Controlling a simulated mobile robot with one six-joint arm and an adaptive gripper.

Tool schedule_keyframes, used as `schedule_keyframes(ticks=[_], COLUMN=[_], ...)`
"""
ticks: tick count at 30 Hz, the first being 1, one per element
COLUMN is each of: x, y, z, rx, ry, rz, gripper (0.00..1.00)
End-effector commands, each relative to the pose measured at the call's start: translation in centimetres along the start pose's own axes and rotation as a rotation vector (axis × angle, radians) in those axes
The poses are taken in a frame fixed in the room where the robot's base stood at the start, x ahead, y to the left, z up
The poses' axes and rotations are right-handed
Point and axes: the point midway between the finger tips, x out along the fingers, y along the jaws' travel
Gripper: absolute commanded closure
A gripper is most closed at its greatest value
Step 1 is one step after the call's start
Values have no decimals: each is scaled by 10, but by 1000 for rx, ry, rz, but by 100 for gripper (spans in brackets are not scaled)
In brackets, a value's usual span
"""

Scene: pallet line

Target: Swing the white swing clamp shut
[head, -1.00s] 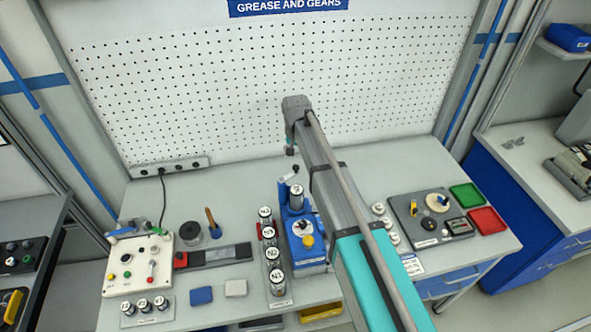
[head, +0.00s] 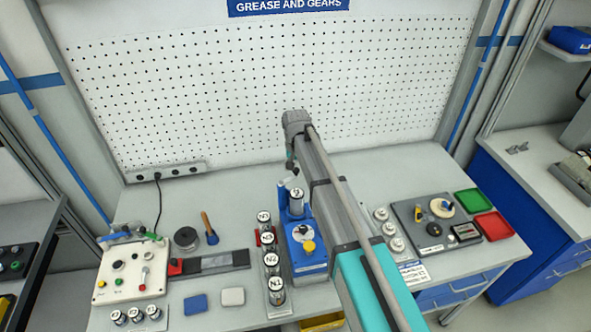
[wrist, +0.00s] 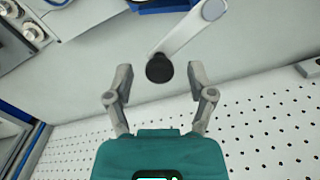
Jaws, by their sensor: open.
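The white swing clamp shows in the wrist view as a pale arm (wrist: 188,34) with a round pivot end at the top and a black knob (wrist: 159,68) at its free end. My gripper (wrist: 159,78) is open, and the knob appears between its two fingertips with a gap on each side. Nothing is held. In the head view my gripper (head: 291,164) is small and partly hidden, above the back end of the blue fixture (head: 309,268). The clamp is hard to make out there. A silver canister (head: 296,201) stands on the fixture.
A rack of labelled canisters (head: 276,298) stands close left of the fixture. More canisters (head: 388,229) and a grey gear tray (head: 431,243) lie to the right. The pegboard (head: 230,90) rises behind; the bench between fixture and board is mostly clear.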

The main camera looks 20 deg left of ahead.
Motion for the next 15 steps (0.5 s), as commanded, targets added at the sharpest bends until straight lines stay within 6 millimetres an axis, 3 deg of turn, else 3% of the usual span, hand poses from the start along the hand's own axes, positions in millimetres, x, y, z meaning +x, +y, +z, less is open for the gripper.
schedule_keyframes(ticks=[6,15], x=[0,0], y=[0,0], z=[0,0], rx=[0,0], ry=[0,0], rz=[0,0], gripper=[30,84])
